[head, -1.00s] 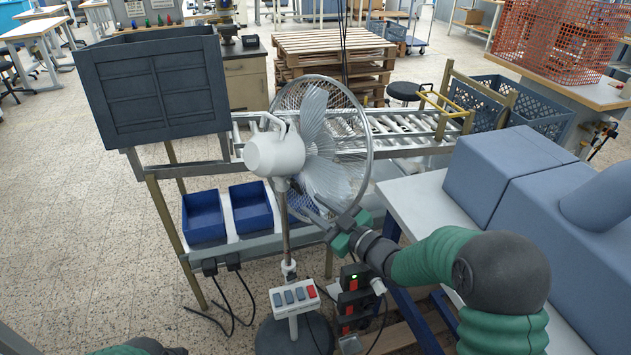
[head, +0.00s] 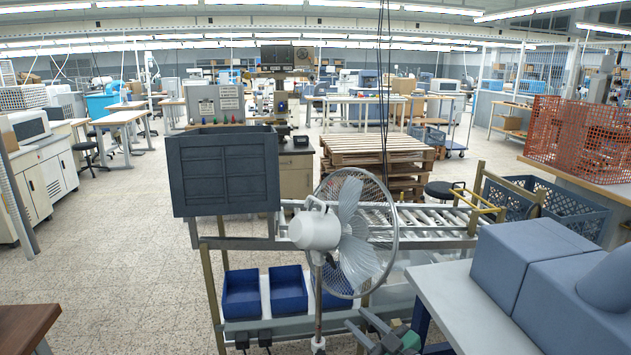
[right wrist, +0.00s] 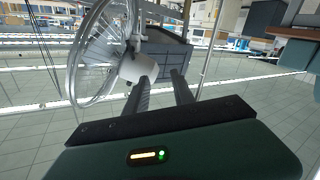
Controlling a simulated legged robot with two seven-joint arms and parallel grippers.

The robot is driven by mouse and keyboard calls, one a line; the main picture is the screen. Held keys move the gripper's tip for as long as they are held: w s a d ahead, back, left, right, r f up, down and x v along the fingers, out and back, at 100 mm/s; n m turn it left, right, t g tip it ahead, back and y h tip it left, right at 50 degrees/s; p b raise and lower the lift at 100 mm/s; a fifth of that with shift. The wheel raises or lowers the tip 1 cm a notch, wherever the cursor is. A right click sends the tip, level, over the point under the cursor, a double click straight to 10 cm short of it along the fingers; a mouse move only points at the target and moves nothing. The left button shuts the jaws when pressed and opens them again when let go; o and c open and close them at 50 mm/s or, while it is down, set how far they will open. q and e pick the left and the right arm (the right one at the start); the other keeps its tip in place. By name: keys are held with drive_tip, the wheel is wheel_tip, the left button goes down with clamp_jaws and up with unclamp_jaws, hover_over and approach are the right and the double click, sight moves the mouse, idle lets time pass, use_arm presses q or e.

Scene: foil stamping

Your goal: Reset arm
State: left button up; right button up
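My right gripper (head: 356,318) shows at the bottom of the head view, just right of the white pedestal fan's pole. Its two dark fingers are apart with nothing between them, as the right wrist view (right wrist: 160,84) shows. The white fan (head: 315,230) stands upright behind the gripper, with a round wire guard; in the wrist view its motor housing (right wrist: 138,68) shows beyond the fingers. I cannot tell the exact gap between gripper and fan. My left gripper is not in view.
A dark grey crate (head: 222,172) and blue bins (head: 241,295) sit on the metal stand behind the fan. A roller conveyor (head: 430,220) runs behind. Blue-grey machine blocks (head: 520,258) on a table are at right. The floor at left is open.

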drive_tip(key=s+d+f+m+g+h+p, duration=0.1)
drive_tip(key=s+d+f+m+g+h, duration=0.3)
drive_tip(key=s+d+f+m+h, duration=0.3)
use_arm(q)
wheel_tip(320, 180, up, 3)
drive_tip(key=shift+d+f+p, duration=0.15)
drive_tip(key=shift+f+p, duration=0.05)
drive_tip(key=shift+p, duration=0.45)
use_arm(e)
drive_tip(key=s+d+f+m+g+h, duration=0.1)
drive_tip(key=s+g, duration=0.3)
drive_tip(key=s, duration=0.7)
drive_tip(key=s+d+f+m+g+h, duration=0.1)
drive_tip(key=s+f+g, duration=0.3)
drive_tip(key=s, duration=0.8)
drive_tip(key=shift+s+d+f+m+h, duration=0.15)
drive_tip(key=shift+d+m+h, duration=0.3)
drive_tip(key=shift+m, duration=0.35)
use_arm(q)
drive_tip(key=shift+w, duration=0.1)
use_arm(e)
drive_tip(key=shift+a, duration=0.15)
